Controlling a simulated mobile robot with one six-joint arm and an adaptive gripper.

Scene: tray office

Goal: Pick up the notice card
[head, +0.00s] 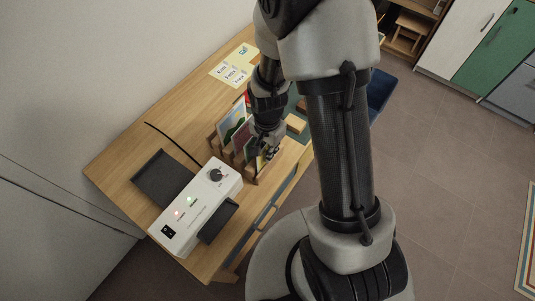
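Several upright cards stand in a wooden rack (217,142) on the desk, one with a coloured picture (231,117) at its left end. I cannot tell which of them is the notice card. My gripper (268,154) points down at the right side of the rack, close to the cards. It hides part of the rack and the cards behind it. The fingertips are small and dark here, so I cannot tell whether they are open, shut or holding a card.
A white box with a knob and lights (197,210) stands in front of the rack, with dark trays (165,178) beside it. A yellow sheet with small white cards (246,52) lies at the back. A wooden block (296,123) lies right of my gripper.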

